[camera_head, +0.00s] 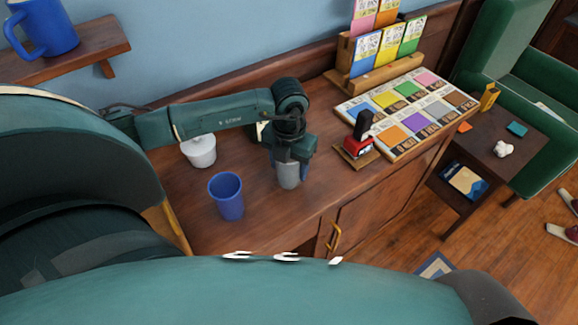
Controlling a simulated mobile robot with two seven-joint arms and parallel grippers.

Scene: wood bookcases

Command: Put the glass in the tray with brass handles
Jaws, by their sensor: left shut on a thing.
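My left gripper (290,166) points down over the wooden cabinet top, shut on a greyish, see-through glass (289,178). The glass is upright; its upper part is hidden by the gripper. I cannot tell whether its base touches the wood. A blue cup (226,197) stands to its left and nearer, apart from it. I cannot make out a tray with brass handles in this view. My right gripper is not in view.
A white bowl (200,153) stands below my left forearm. A small red-and-black item (359,141) on a wooden base is right of the gripper, before a board of coloured cards (408,112) and a card rack (375,70). A side table (495,150) stands further right.

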